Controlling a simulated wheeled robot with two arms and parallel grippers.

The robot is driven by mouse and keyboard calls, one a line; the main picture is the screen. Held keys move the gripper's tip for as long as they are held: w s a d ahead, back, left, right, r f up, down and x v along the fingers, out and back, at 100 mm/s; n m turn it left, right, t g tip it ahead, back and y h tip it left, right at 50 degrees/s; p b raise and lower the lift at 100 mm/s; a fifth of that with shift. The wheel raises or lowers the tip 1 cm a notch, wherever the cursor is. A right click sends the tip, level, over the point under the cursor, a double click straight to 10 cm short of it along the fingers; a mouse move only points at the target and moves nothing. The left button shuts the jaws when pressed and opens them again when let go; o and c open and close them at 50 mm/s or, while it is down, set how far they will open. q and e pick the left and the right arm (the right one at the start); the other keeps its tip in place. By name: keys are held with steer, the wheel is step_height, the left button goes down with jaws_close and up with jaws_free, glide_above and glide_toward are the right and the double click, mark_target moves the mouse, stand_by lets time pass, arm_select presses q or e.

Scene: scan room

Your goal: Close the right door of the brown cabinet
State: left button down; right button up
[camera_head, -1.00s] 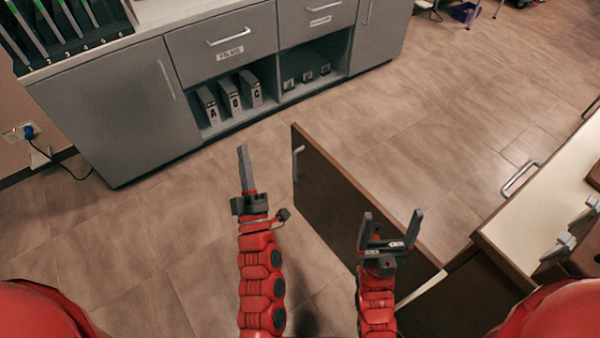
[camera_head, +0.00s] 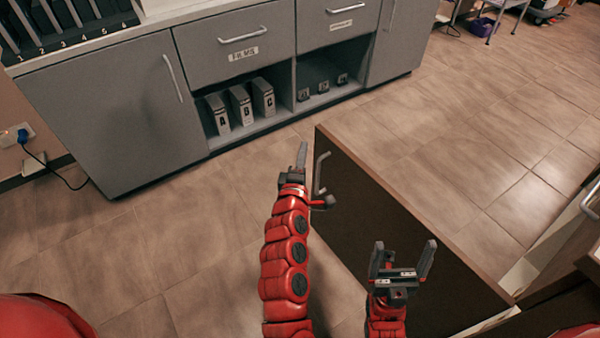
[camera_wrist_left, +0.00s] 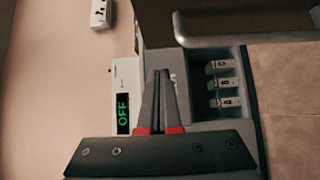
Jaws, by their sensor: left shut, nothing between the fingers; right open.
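The brown cabinet's door (camera_head: 400,240) stands open, a dark panel with a brown top edge, reaching from the lower right toward the middle of the head view. Its metal handle (camera_head: 320,174) is near the far end. My left gripper (camera_head: 302,155) is shut and empty, just left of the handle; I cannot tell whether they touch. My right gripper (camera_head: 403,260) is open and empty, in front of the door panel. Most of the cabinet body is hidden.
A grey cabinet (camera_head: 130,110) with drawers and an open shelf of lettered binders (camera_head: 241,104) stands at the back. Tiled floor (camera_head: 190,235) is clear between grey cabinet and door.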

mark_target(317, 134)
arm_select(q)
steer(key=shift+w+d+b, duration=0.3)
steer(key=shift+w+d, duration=1)
steer(key=shift+d, duration=0.25)
